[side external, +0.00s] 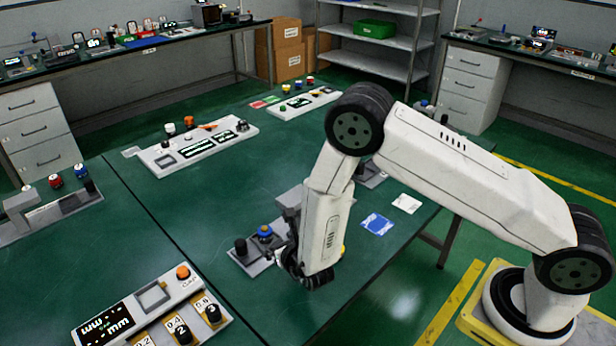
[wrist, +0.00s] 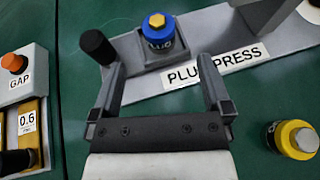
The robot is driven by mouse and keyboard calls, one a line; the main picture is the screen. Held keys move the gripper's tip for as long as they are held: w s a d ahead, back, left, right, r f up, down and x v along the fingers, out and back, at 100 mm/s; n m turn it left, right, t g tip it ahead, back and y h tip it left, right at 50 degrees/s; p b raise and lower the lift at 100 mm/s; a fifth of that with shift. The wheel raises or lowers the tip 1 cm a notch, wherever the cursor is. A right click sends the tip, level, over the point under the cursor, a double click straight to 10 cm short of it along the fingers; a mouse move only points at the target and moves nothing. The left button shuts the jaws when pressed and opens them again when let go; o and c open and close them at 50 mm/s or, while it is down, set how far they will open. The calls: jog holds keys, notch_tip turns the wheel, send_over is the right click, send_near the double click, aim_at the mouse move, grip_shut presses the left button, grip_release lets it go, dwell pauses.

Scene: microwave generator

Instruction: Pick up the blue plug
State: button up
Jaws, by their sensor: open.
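The blue plug (wrist: 161,34) has a yellow hexagonal top and sits upright in a square grey socket on the plug press (wrist: 262,55). In the side external view the blue plug (side external: 265,232) stands near the left end of the grey press base (side external: 250,262). My gripper (wrist: 162,66) is open and empty in the wrist view. Its two fingers point toward the socket, with the plug ahead of and between their lines, apart from both. In the side external view my arm hides most of the gripper and part of the press.
A black knob (wrist: 97,46) stands left of the plug on the press. A yellow plug with a silver top (wrist: 292,138) is at right. The GAP panel (wrist: 22,85) lies at left. Blue (side external: 377,223) and white (side external: 406,203) cards lie on the table, which has free room behind the press.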

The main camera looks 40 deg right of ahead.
aim_at(268, 236)
jog(key=shift+x, duration=0.85)
jog(key=shift+w, duration=0.1)
jog(key=shift+x, duration=2.45)
jog(key=shift+r, duration=0.1)
grip_shut()
